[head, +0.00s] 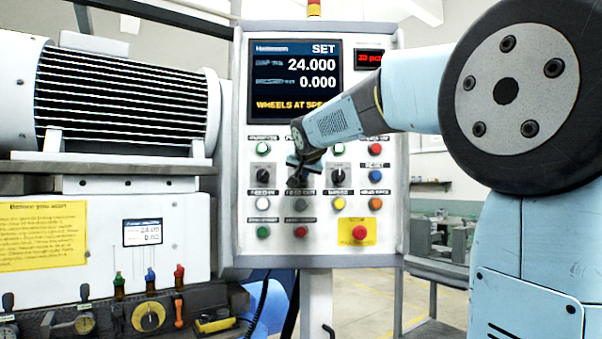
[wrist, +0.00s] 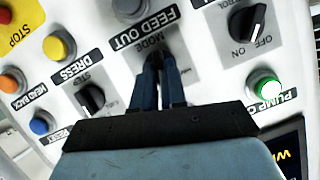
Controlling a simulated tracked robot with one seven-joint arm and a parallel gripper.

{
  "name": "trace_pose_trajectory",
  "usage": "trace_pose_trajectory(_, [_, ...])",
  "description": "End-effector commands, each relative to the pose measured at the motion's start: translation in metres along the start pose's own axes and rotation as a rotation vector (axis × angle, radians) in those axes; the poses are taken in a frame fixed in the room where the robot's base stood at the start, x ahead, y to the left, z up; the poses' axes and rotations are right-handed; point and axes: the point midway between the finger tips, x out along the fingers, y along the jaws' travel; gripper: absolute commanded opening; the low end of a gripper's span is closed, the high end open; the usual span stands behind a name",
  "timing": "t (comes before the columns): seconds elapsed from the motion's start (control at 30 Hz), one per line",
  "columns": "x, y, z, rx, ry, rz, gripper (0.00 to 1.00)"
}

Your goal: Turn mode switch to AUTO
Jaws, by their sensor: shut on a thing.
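The mode switch (wrist: 154,57) sits on a grey plate marked MODE in the wrist view, which shows the panel upside down. My gripper (wrist: 161,63) has its two dark blue fingers shut on the switch's black knob. The fingers hide most of the knob, so its pointing direction cannot be told. In the head view my gripper (head: 297,178) reaches the panel from the right and covers most of the switch. The screen (head: 294,82) reads SET, 24.000 and 0.000, with a yellow line about the wheels partly hidden by my arm.
Black rotary knobs sit on both sides, one left (head: 263,175) and one right (head: 339,176). Several coloured buttons surround them, with a lit green pump button (wrist: 264,88) close by. A red stop button (head: 359,232) is at lower right. The grinder's motor (head: 120,95) stands left.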

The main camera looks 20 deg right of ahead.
Motion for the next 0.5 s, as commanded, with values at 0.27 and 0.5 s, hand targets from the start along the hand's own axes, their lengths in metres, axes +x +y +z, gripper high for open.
trace_pose_trajectory(0.27, [0.0025,0.0029,0.0052,0.236,-0.01,-0.096,0.0])
trace_pose_trajectory(0.5, [0.0026,0.0041,0.0063,0.404,-0.011,-0.166,0.0])
